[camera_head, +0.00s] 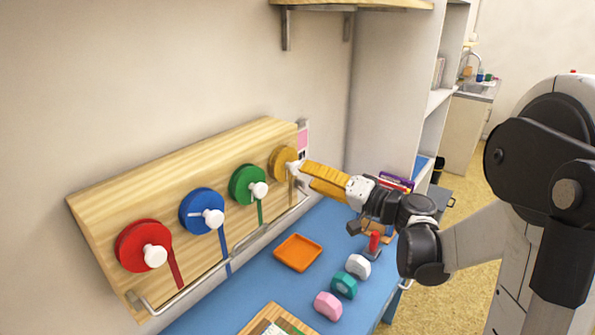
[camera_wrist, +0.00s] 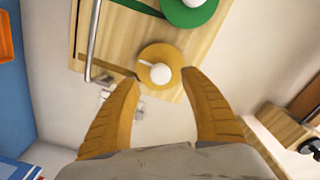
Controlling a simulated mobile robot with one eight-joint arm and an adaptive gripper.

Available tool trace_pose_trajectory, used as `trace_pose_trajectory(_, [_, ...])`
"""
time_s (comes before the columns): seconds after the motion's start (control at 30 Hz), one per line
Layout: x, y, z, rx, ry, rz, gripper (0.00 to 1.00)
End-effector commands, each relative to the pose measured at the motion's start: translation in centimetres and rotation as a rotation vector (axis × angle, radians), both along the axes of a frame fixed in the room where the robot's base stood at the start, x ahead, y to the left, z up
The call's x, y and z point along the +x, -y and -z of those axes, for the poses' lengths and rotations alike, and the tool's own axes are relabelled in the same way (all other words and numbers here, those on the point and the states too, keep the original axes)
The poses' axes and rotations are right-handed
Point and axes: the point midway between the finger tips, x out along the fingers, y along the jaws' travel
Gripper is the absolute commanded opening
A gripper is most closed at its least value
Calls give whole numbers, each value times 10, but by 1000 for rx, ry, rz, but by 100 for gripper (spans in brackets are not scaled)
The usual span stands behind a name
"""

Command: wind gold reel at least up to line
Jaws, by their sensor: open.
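The gold reel (camera_head: 281,160) is the rightmost reel on the wooden board (camera_head: 130,190) in the head view, partly hidden by my gripper. My gripper (camera_head: 303,168) has yellow fingers. In the wrist view my gripper (camera_wrist: 160,82) is open, with its fingertips on either side of the reel's near edge and nothing held. I cannot tell whether a finger touches the reel. The line is not clearly visible.
Green (camera_head: 247,184), blue (camera_head: 201,210) and red (camera_head: 143,245) reels with ribbons line the board. A metal rail (camera_head: 230,255) runs along its lower front. Below, the blue table (camera_head: 335,220) holds an orange tray (camera_head: 298,252), several stamps and a red-handled item (camera_head: 374,243).

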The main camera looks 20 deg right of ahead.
Motion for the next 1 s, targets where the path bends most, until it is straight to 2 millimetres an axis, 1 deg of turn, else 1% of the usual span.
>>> trace_pose_trajectory(0.03, [-10,9,0,0,0,5,53])
trace_pose_trajectory(0.2, [-36,27,0,0,0,4,53])
trace_pose_trajectory(0.33, [-48,36,0,0,-1,3,53])
trace_pose_trajectory(0.5, [-53,38,0,0,0,-1,53])
trace_pose_trajectory(0.87, [-53,38,0,0,0,-1,53])
trace_pose_trajectory(0.93, [-53,36,1,-5,-5,-2,53])
trace_pose_trajectory(1.0, [-55,28,3,-25,-31,-11,53])
